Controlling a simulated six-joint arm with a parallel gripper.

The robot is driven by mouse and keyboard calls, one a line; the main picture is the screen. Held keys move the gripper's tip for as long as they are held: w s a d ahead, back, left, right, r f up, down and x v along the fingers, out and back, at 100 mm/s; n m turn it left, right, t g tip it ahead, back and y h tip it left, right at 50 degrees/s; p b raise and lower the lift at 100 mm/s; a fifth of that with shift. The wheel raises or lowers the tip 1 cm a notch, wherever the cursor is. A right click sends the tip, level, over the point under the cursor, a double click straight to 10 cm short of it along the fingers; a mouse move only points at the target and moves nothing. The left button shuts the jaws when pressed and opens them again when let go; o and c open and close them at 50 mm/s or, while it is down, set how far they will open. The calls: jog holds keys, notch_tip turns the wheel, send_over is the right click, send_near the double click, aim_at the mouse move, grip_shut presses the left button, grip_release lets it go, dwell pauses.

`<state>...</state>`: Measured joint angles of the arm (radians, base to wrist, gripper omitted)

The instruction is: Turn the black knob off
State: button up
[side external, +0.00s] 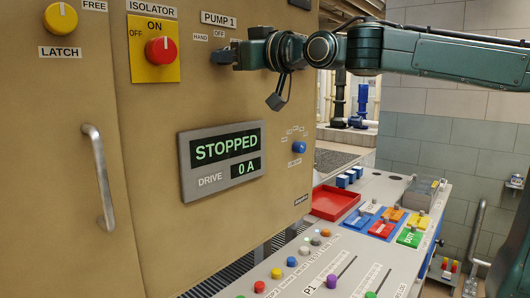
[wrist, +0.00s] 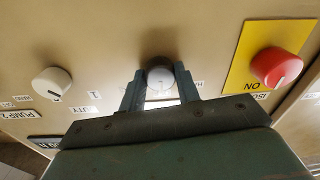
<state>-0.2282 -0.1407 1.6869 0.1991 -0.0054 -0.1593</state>
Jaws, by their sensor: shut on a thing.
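My gripper (side external: 224,56) reaches the cabinet front at the PUMP 1 switch, just below the PUMP 1 label (side external: 218,20). The HAND and OFF markings show beside it; my gripper hides the knob in the side view. In the wrist view, my gripper (wrist: 160,72) has one finger on each side of a round knob (wrist: 160,79) and is shut on it. I cannot tell which mark the knob points to.
A red isolator knob (side external: 161,50) on a yellow plate is close by. A white knob (wrist: 52,83) is on the other side. The display (side external: 222,160) reads STOPPED and 0 A. A desk with buttons and a red tray (side external: 333,204) stands below.

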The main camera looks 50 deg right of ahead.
jog(key=o, duration=1)
jog(key=shift+s, duration=0.15)
jog(key=shift+s+d+f, duration=0.1)
jog(key=shift+s, duration=3.3)
jog(key=shift+s+d+f, duration=0.1)
jog(key=shift+s, duration=3.25)
